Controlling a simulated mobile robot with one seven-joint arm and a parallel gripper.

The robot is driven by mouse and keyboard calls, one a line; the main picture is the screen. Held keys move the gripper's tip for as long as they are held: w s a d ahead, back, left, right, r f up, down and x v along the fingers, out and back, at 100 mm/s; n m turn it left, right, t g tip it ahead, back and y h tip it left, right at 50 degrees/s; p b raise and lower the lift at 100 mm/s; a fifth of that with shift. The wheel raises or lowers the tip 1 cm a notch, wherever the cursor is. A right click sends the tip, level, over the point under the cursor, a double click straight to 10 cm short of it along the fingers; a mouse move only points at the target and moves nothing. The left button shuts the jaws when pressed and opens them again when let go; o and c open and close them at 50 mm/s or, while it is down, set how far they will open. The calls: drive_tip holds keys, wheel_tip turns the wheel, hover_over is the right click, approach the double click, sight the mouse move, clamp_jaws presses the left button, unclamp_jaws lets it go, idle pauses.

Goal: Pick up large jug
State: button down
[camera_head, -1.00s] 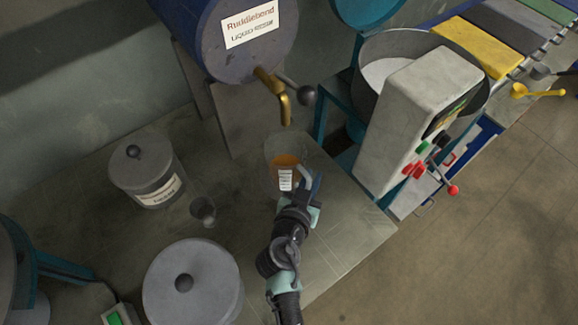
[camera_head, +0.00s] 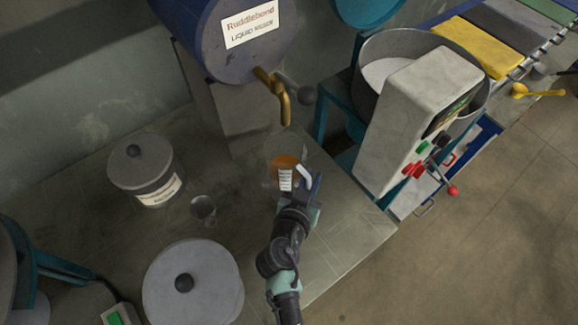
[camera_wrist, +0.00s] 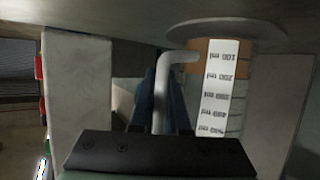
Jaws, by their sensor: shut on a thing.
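The large jug (camera_head: 283,170) is clear, with orange liquid low inside, a white measuring scale and a pale handle. It is on the right part of the grey worktop, below and near the brass tap; I cannot tell whether it is clear of the surface. My gripper (camera_head: 309,186) is at its right side, shut on the pale handle. In the wrist view the jug (camera_wrist: 221,90) shows its scale upside down, and the handle runs between the blue fingers of my gripper (camera_wrist: 163,95). The jug's far side is hidden.
A blue drum (camera_head: 235,35) with a brass tap (camera_head: 277,92) stands above the jug. A mixing machine (camera_head: 410,120) is close on the right. A lidded grey pot (camera_head: 145,170), a small cup (camera_head: 203,208) and a large lidded container (camera_head: 195,285) stand left.

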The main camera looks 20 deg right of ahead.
drive_tip(key=shift+r, duration=0.1)
idle(0.4)
wheel_tip(320, 180, up, 10)
drive_tip(key=p, duration=0.1)
idle(0.4)
idle(0.5)
